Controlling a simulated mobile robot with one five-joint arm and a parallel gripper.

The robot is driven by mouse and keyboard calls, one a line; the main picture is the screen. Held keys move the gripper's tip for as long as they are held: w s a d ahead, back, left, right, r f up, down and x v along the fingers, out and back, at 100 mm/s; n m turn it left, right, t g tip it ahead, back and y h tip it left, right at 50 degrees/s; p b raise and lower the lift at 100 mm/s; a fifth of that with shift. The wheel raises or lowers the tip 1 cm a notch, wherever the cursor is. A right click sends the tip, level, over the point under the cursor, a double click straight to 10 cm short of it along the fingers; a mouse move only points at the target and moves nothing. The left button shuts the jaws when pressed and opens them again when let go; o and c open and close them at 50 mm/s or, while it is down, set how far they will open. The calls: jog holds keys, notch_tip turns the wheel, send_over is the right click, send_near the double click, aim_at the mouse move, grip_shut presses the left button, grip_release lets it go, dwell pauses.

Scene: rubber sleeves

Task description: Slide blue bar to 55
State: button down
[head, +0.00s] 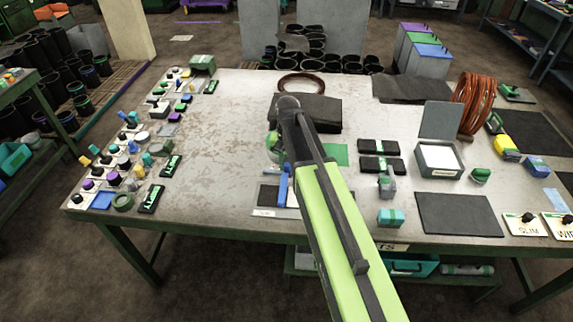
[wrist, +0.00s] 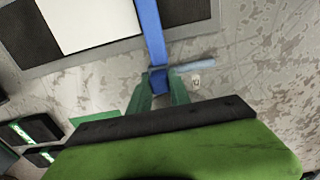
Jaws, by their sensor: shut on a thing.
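The blue bar (wrist: 152,35) runs from the top of the wrist view down to my gripper (wrist: 158,82). My gripper's green fingers are shut on its near end. In the head view, part of the blue bar (head: 283,186) shows left of my arm, which hides the rest. The board (head: 268,195) is partly covered by my arm in the head view. No scale mark or number can be read, so the bar's setting cannot be told.
A short grey-blue piece (wrist: 195,67) sticks out beside the fingers. Black blocks (head: 380,163), an open grey box (head: 440,158) and a dark mat (head: 458,214) are on the right. Several small parts (head: 125,165) fill the table's left side. The table's left middle is clear.

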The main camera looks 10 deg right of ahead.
jog(key=shift+w+a, duration=0.25)
jog(key=shift+a, duration=0.5)
jog(key=shift+w+a, duration=0.2)
jog(key=shift+a, duration=0.55)
jog(key=c, duration=1.2)
grip_release()
notch_tip(320, 180, up, 17)
jog(key=p, duration=1.7)
jog(key=shift+r, duration=0.2)
